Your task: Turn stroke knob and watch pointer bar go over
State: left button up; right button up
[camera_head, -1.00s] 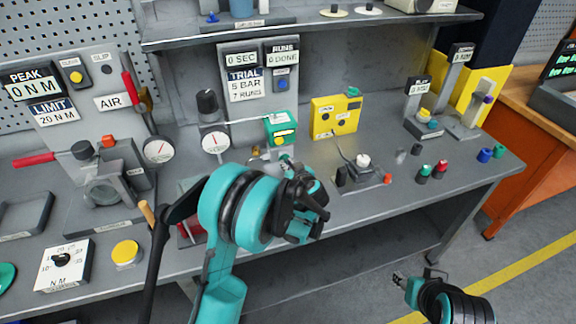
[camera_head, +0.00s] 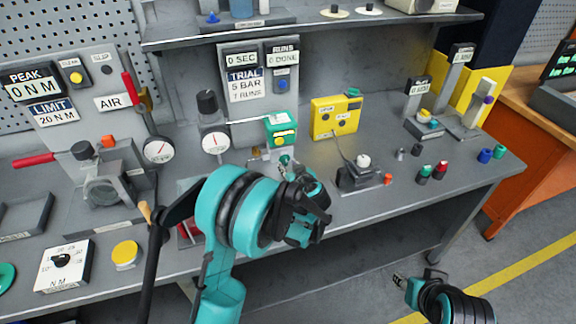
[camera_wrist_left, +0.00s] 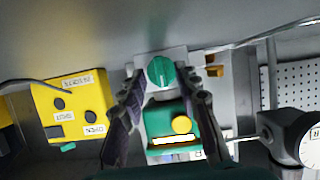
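The green round knob (camera_wrist_left: 161,71), which looks like the stroke knob, sits on a pale plate below the green actuator box (camera_head: 281,127). In the left wrist view, my left gripper (camera_wrist_left: 161,76) is open, with one finger on each side of the knob and narrow gaps visible. A yellow round part (camera_wrist_left: 181,125) and a white strip (camera_wrist_left: 174,141) show on the box; I cannot tell the pointer bar's exact position. My right gripper (camera_head: 399,280) is low, away from the bench; its opening is unclear.
A yellow panel box (camera_head: 335,116) stands right of the actuator, with a cabled block (camera_head: 362,172) in front. A dial gauge (camera_head: 214,141) stands on its left. Several small coloured knobs stand at the bench's right.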

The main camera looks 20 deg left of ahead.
pick_arm(q)
jog(key=v, duration=1.1)
jog(key=shift+f, duration=0.1)
jog(key=shift+a, duration=0.1)
jog(key=shift+s+a+r, duration=0.2)
jog(key=shift+a, duration=0.05)
jog(key=s+a+r+m+g+h, duration=0.1)
jog(key=s+m+g+h, duration=0.1)
jog(key=s, duration=1)
jog(key=s+a+r+m+g+h, duration=0.1)
jog(key=s+m+h, duration=0.4)
jog(key=s, duration=0.8)
jog(key=shift+s+a+g, duration=0.25)
jog(key=shift+a+g, duration=0.1)
jog(key=shift+g, duration=0.15)
